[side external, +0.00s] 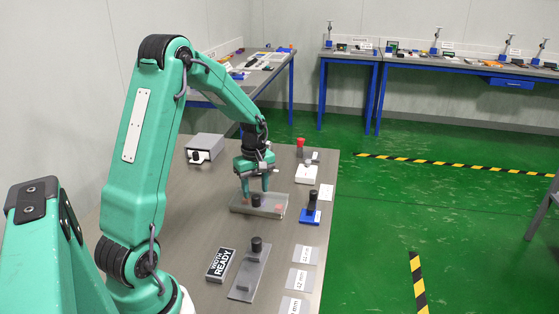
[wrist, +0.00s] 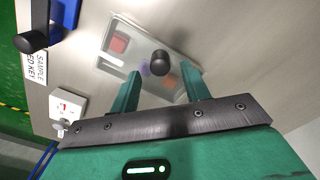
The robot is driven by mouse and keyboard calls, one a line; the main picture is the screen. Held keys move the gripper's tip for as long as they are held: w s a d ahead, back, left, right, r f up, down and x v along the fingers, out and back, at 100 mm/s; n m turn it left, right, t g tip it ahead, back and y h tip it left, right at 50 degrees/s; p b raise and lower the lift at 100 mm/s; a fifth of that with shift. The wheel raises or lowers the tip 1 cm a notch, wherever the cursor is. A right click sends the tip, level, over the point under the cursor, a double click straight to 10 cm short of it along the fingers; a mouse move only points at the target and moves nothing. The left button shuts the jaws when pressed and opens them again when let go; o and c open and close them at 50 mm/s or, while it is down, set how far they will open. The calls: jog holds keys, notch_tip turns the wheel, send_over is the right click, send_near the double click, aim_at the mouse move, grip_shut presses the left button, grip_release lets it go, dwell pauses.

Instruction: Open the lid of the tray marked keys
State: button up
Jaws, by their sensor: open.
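A shallow rectangular tray (side external: 240,209) lies on the grey bench, its lid see-through or pale, with a black round knob (side external: 256,201) standing up near its middle. In the wrist view the tray (wrist: 185,50) shows reddish, white and purplish patches under the lid, and the knob (wrist: 161,60) is near the middle. I cannot read a "keys" mark on it. My gripper (side external: 254,191) points down over the tray, its two green fingers apart. In the wrist view the gripper (wrist: 163,74) is open, and the knob shows between and just beyond the fingertips; contact cannot be told.
A blue block with a black knob (side external: 312,203) stands right of the tray, beside a card (wrist: 36,71) reading partly "SAMPLE". A white box (side external: 307,174) and grey box (side external: 205,147) stand behind. Nearer are a "READY" sign (side external: 221,264), a grey knobbed plate (side external: 244,284) and millimetre cards (side external: 299,280).

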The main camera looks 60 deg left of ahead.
aim_at(256, 196)
jog(key=shift+f, duration=1.8)
grip_shut()
